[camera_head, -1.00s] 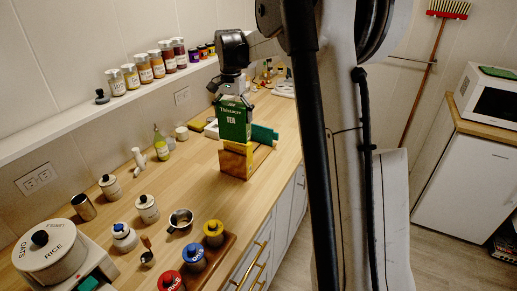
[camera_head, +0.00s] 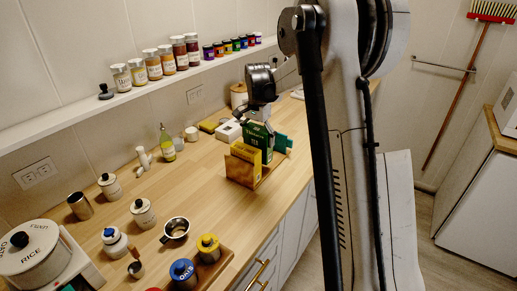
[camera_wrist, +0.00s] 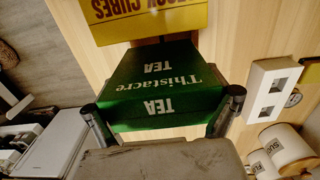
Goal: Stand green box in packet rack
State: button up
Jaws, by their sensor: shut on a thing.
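The green tea box (camera_head: 256,131) is upright just behind a yellow box (camera_head: 245,153) at the wooden packet rack (camera_head: 239,172). Its lower part is hidden by the yellow box, so I cannot tell whether it touches the rack's base. My gripper (camera_head: 259,121) is above the rack and shut on the green box. In the wrist view the green box (camera_wrist: 160,85) sits between the two fingers of my gripper (camera_wrist: 163,106). The yellow stock cubes box (camera_wrist: 150,18) is close beside it there, with a narrow gap.
A teal item (camera_head: 282,144) is at the rack's far right side. A white box-like item (camera_head: 228,131) stands behind on the counter. The wood left of the rack is clear.

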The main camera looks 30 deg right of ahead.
aim_at(258, 147)
jog(key=shift+f, duration=1.95)
jog(key=shift+f, duration=0.1)
jog(key=shift+f, duration=0.15)
jog(key=o, duration=1.1)
jog(key=shift+c, duration=0.2)
